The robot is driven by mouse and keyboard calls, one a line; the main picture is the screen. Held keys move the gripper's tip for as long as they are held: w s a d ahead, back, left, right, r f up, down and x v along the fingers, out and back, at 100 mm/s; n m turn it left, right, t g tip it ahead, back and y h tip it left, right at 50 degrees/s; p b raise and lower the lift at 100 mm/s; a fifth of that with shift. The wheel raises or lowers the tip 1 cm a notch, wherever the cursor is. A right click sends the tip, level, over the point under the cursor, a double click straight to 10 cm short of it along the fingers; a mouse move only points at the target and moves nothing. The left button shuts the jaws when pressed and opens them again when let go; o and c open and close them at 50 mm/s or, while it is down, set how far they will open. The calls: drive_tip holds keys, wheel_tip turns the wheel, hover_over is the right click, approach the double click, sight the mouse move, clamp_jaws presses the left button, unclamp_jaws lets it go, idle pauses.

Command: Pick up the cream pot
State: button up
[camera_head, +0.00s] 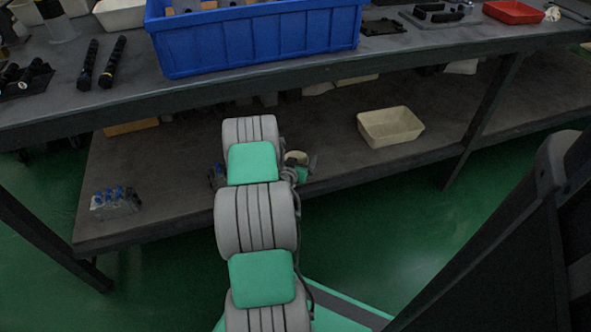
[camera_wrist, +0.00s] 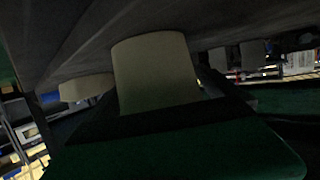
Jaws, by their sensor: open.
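The cream pot (camera_wrist: 155,72) fills the middle of the wrist view, directly in front of my gripper (camera_wrist: 165,118). That view looks upside down, with the dark shelf surface along the top. In the head view a small part of the pot (camera_head: 297,157) shows just right of my arm, on the lower shelf. My gripper is open. My arm hides most of it in the head view, and the fingertips are too dark to make out in the wrist view. I cannot tell whether the fingers touch the pot.
A cream tray (camera_head: 390,127) sits on the lower shelf (camera_head: 345,165) to the right. A metal valve block with blue tops (camera_head: 115,203) stands at its left end. The upper tabletop (camera_head: 420,45), with a blue crate (camera_head: 260,40), overhangs the shelf. Shelf between pot and tray is clear.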

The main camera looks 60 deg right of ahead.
drive_tip(key=shift+c, duration=0.6)
drive_tip(key=c, duration=1.2)
drive_tip(key=shift+r, duration=0.1)
drive_tip(key=shift+c, duration=0.2)
